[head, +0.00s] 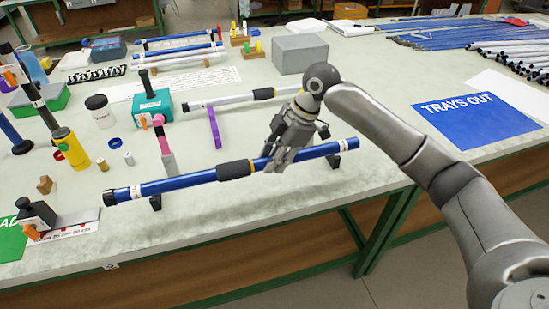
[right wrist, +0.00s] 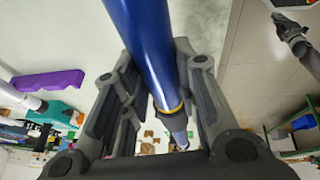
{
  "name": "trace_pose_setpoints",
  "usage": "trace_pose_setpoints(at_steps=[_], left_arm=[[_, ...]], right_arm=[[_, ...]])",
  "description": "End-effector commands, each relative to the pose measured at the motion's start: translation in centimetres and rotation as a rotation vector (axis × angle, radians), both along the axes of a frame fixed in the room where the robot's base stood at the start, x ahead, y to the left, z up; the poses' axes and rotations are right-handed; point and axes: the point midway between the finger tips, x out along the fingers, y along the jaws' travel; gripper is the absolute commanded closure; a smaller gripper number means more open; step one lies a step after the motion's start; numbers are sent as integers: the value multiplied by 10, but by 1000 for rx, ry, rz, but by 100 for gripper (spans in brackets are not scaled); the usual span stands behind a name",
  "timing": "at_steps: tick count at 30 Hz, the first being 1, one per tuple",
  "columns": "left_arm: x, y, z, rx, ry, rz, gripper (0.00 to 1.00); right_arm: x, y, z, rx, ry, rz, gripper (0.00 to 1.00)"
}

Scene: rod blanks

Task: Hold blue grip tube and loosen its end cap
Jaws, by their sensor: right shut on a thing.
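The blue grip tube (head: 190,183) lies slanted across two small black supports near the table's front edge, with a black grip sleeve and yellow ring at its middle. Its dark end cap (head: 110,197) is at the left end. My right gripper (head: 283,160) is shut on the tube just right of the sleeve. In the right wrist view the blue tube (right wrist: 145,40) runs between the fingers. No left gripper shows in the head view. A grey part, perhaps my left gripper, shows at the right wrist view's upper right; its fingers are unclear.
A purple bar (head: 214,128), a pink-and-grey tool (head: 163,140) and a yellow bottle (head: 71,148) stand or lie behind the tube. A white tube (head: 235,98) lies farther back. A blue TRAYS OUT mat (head: 475,125) is on the right. A black clamp-like fixture (head: 36,213) stands at front left.

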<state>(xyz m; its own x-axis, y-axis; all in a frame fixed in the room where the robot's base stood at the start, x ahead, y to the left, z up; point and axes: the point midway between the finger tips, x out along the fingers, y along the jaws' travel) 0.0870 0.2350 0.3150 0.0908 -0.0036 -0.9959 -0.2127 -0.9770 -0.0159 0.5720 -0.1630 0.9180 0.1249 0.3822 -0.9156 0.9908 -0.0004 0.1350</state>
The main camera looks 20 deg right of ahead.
Motion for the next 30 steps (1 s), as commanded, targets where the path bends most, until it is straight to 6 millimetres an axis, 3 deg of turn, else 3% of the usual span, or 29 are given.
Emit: trace_pose_setpoints(at_steps=[21,30], left_arm=[[0,0,-10,0,0,0,100],[0,0,-10,0,0,0,100]], right_arm=[[43,-11,-35,2,0,0,100],[47,-13,-38,1,0,1,100]])
